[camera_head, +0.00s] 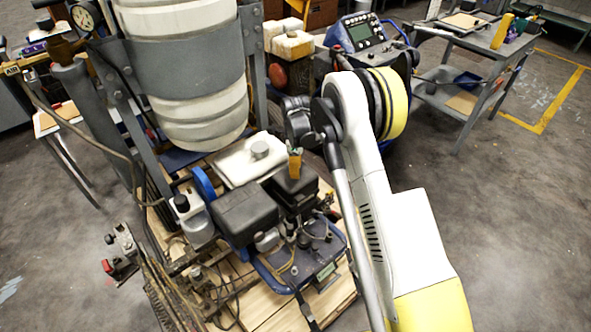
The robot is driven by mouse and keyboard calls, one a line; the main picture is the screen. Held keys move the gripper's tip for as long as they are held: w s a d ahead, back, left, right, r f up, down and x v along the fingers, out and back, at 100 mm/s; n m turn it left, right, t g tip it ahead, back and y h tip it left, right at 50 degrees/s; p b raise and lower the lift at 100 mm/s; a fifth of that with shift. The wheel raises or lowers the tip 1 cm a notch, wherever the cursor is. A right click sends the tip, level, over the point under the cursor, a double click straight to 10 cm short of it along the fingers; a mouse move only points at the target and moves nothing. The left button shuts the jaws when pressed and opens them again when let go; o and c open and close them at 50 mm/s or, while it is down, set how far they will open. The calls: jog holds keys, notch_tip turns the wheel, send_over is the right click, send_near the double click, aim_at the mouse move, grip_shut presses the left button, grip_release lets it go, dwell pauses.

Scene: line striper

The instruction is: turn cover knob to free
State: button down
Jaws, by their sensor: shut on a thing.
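A small engine with black box-shaped covers stands on the striper's blue frame. My arm comes in from the lower right, and its dark wrist hangs over the engine. My gripper (295,168) shows small below the wrist, with an orange-yellow part, at the top of the rear black cover (291,190). It is shut on the cover knob there. The knob itself is hidden or too small to make out, so its turn cannot be read. A second black cover (244,214) sits just left and in front. The covers look in place.
A large white tank (195,70) in a grey metal frame rises close behind the engine on the left. A white fuel tank (248,160) with a grey cap adjoins the covers. A grey cart (470,85) stands at the upper right. The floor on the right is clear.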

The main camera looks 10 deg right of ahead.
jog(key=c, duration=1)
grip_release()
jog(key=shift+c, duration=0.2)
notch_tip(320, 180, up, 12)
